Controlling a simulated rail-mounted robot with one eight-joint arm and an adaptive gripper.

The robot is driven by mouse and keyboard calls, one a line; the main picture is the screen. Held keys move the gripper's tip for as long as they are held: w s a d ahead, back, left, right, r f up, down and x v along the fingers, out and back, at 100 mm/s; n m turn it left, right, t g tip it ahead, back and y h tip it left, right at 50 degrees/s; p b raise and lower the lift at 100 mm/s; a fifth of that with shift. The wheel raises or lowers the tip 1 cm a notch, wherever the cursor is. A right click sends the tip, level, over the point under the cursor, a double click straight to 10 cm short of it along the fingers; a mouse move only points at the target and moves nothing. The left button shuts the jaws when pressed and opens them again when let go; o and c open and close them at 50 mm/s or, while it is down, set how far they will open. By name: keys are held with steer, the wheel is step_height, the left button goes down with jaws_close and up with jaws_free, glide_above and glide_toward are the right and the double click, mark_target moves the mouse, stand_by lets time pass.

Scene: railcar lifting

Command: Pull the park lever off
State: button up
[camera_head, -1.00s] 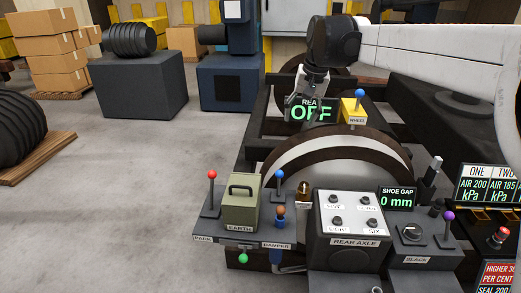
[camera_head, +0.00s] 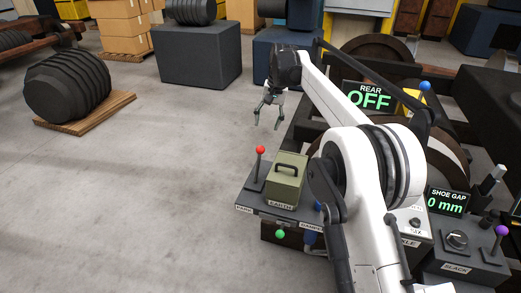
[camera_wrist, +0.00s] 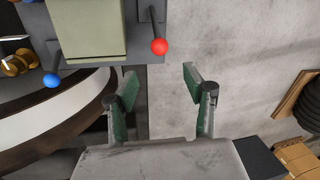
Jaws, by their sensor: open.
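The park lever (camera_head: 259,164) is a dark upright rod with a red ball knob. It stands at the left end of the control bench, behind a label reading PARK (camera_head: 244,209). My gripper (camera_head: 267,122) is open and empty, pointing down above and behind the lever in the head view. Its green-padded fingers also show in the wrist view (camera_wrist: 155,85). It is apart from the lever.
A green EARTH box (camera_head: 287,182) stands right beside the lever. My arm hides much of the bench. A sign reads REAR OFF (camera_head: 369,97).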

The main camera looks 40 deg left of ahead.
mark_target(260, 148)
steer(key=f, duration=0.4)
steer(key=s+a+f, duration=0.1)
steer(key=f, duration=0.3)
steer(key=a+f, duration=0.1)
steer(key=f, duration=0.4)
steer(key=shift+s+a+f+b, duration=0.1)
steer(key=shift+s+b, duration=0.05)
steer(key=shift+b, duration=0.2)
steer(key=shift+c, duration=0.4)
jaws_close()
